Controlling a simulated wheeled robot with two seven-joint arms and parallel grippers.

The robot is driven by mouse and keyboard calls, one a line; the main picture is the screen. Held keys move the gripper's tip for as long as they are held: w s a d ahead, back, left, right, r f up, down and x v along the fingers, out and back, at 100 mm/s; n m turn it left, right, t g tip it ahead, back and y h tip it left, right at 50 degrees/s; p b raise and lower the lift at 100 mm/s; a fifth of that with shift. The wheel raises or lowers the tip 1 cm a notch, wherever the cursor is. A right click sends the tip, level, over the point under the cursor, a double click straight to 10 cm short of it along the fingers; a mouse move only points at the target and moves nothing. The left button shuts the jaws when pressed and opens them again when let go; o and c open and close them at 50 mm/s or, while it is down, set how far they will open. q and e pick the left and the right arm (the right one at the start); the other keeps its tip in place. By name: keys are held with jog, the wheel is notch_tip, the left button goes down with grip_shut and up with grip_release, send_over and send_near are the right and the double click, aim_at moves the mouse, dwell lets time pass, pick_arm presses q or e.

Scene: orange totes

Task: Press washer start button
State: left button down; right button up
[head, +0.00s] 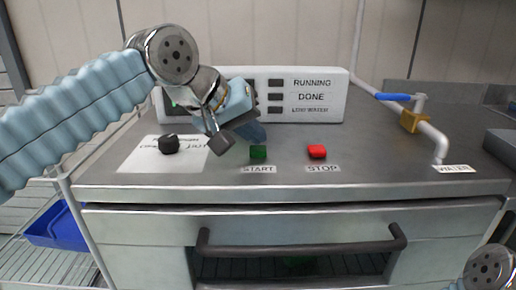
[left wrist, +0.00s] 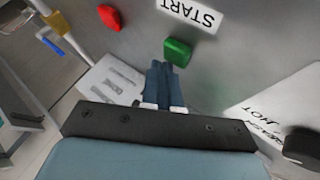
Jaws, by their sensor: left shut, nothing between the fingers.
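The green start button (head: 258,152) sits on the grey metal top behind its START label (head: 259,169). The red stop button (head: 317,151) is to its right. My left gripper (head: 256,136) is shut and empty, its blue fingers angled down just behind the green button. In the left wrist view the closed fingertips (left wrist: 164,72) are right beside the green button (left wrist: 177,51), seeming to overlap its edge; I cannot tell whether they touch. The red button (left wrist: 109,17) also shows there. My right gripper is out of view; only part of my right arm shows at bottom right.
A white panel (head: 325,103) with RUNNING, DONE and LOW WATER labels stands behind, its indicators there dark. A black knob (head: 168,144) is on the left. A pipe with a blue-handled valve (head: 394,97) is on the right. A dark handle (head: 300,246) juts out in front.

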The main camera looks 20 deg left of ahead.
aim_at(253, 150)
pick_arm(q)
jog(key=shift+f+b, duration=0.4)
jog(key=shift+f, duration=0.05)
dwell(0.4)
dwell(0.3)
jog(key=shift+r+p, duration=0.9)
notch_tip(253, 150, up, 3)
jog(key=p, duration=0.2)
jog(key=shift+p, duration=0.4)
jog(key=shift+r, duration=1)
